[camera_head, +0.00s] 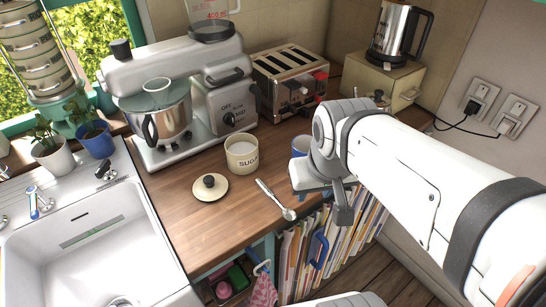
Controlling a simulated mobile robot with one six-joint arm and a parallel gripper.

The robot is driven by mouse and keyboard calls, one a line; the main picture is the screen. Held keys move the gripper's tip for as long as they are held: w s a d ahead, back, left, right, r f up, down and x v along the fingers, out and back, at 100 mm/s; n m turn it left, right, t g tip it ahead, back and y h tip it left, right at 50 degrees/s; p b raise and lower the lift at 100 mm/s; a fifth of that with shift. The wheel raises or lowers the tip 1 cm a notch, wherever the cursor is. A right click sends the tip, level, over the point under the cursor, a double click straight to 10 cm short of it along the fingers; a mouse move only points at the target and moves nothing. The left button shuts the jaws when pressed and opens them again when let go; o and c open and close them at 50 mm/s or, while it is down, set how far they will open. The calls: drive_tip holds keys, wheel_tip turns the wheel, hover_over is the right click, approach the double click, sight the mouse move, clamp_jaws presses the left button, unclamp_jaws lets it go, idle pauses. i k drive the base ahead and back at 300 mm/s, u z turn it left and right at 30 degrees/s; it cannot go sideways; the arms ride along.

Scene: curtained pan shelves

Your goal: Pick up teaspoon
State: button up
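A silver teaspoon (272,194) lies on the wooden counter near its front edge. Its bowl end points toward the edge, and its handle points back toward the sugar pot. My gripper (343,208) is to the right of the teaspoon, at the end of the white arm, and looks apart from it. The fingers are seen edge-on and partly covered by the wrist, so their opening cannot be made out. Nothing is visibly held.
A cream sugar pot (242,155) stands behind the teaspoon, its lid (210,187) to the left. A blue mug (300,146) is partly hidden by my wrist. The mixer (180,95) and toaster (290,80) stand behind. The sink (95,240) is left; books (300,255) stand below.

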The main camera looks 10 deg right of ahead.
sight(288, 214)
drive_tip(key=z, duration=1)
drive_tip(key=k, duration=1.8)
drive_tip(key=u, duration=0.05)
drive_tip(key=i, duration=1)
drive_tip(key=u, duration=0.05)
